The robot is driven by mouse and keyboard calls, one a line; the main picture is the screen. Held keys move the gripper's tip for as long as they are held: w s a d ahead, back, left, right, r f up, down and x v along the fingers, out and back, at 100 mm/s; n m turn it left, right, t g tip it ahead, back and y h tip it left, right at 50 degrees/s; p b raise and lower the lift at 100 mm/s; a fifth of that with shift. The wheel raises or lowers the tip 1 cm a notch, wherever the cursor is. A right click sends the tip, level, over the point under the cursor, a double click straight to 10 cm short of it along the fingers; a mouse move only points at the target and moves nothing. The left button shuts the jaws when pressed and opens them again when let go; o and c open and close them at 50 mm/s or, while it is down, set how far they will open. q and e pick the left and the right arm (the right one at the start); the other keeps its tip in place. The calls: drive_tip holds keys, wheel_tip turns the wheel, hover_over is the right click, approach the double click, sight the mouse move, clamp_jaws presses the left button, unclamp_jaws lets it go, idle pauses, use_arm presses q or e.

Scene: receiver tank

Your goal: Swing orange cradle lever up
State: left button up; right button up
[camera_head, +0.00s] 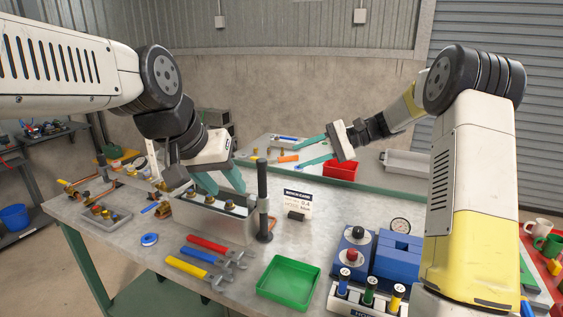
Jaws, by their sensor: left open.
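A grey metal tank-like block (205,218) with brass fittings on top stands on the workbench. A black upright post (263,195) stands at its right end, with a small orange-brown part (271,224) beside it. I cannot tell for sure whether this part is the cradle lever. My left gripper (225,188) is open, its teal fingers pointing down over the block's top, left of the post; whether they touch anything is unclear. My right gripper (301,153) is open and empty, held farther back over the bench behind, near an orange-handled item (288,158).
In front lie red, yellow and blue-handled wrenches (205,262), a green tray (288,281) and a blue device (352,252). A red bin (341,171) sits on the rear bench. A small sign (297,203) stands right of the post. Bare bench shows between the wrenches and green tray.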

sight(298, 157)
drive_tip(key=w, duration=0.1)
drive_tip(key=w+f+y, duration=0.1)
drive_tip(key=w+f, duration=0.1)
drive_tip(key=shift+w+a+m+y, duration=0.15)
drive_tip(key=shift+w+m+y, duration=0.1)
drive_tip(key=shift+m+y, duration=0.05)
drive_tip(key=shift+a, duration=0.2)
use_arm(q)
drive_tip(key=s+f, duration=0.1)
drive_tip(key=s+d+f, duration=0.1)
drive_tip(key=s, duration=0.1)
drive_tip(key=shift+s+f, duration=0.25)
drive_tip(key=shift+s, duration=0.05)
use_arm(e)
drive_tip(key=x, duration=0.7)
drive_tip(key=shift+a, duration=0.2)
clamp_jaws()
